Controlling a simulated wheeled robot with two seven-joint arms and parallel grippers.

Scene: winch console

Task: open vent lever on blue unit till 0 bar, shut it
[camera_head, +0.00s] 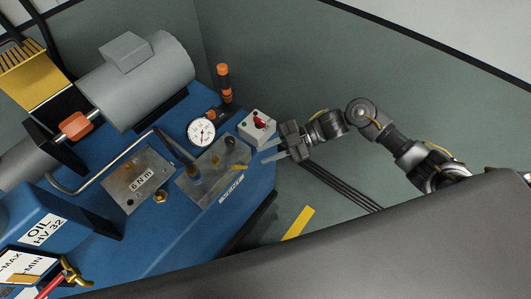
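The blue unit (165,235) fills the left half of the head view. A round white pressure gauge (201,133) stands near its right end; its reading is too small to tell. A metal valve block (207,187) in front of the gauge carries a small yellow lever (239,167). A red handle on a brass fitting (68,276) shows at the lower left. My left gripper is not in view.
A grey box with a red switch (258,126) sits close above my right gripper. An orange-topped post (224,82) stands behind the gauge. A grey motor (140,80) and a steel block (139,179) take up the unit's top. Black cables (340,186) run along the floor at right.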

